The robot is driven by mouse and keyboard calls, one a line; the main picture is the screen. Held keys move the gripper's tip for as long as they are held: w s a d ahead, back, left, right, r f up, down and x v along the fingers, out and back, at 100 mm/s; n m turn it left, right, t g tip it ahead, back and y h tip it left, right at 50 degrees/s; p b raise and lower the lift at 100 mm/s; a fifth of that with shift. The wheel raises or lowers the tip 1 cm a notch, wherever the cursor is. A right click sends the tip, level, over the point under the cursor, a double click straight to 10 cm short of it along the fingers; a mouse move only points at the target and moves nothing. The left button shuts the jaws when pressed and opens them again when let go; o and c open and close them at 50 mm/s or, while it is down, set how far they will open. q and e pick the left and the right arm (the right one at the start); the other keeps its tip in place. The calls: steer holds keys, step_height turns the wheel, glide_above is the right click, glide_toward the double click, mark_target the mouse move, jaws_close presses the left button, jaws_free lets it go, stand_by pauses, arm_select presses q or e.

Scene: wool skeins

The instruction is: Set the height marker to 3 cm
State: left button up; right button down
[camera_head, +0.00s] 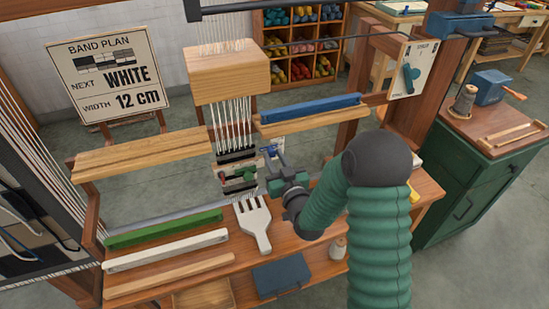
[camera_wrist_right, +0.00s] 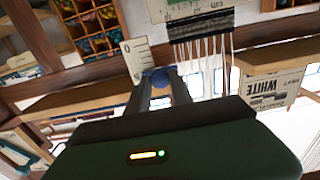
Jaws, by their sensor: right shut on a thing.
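The height marker shows as a small blue knob (camera_wrist_right: 158,77) in the right wrist view, in front of a pale scale plate (camera_wrist_right: 139,57) with dark markings too small to read surely. My right gripper (camera_wrist_right: 156,84) is shut on this knob, one finger on each side. In the head view my right gripper (camera_head: 271,155) reaches in from the right, at the plate just right of the hanging warp threads (camera_head: 233,128). My own gripper and arm hide part of the marker there, and I cannot tell which height it stands at. My left gripper is in neither view.
Green (camera_head: 163,229), white (camera_head: 165,250) and wooden bars lie on the bench at the left. A pale fork-shaped beater (camera_head: 254,222) lies below my gripper. A blue bar (camera_head: 310,108) rests on the right beam. A sign (camera_head: 109,75) reads WHITE, 12 cm.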

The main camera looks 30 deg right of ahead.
stand_by(0.8)
step_height(320, 180, down, 2)
steer(key=shift+b, duration=0.95)
steer(key=c, duration=1.2)
jaws_free()
steer(key=shift+o, duration=0.2)
steer(key=shift+s, duration=0.15)
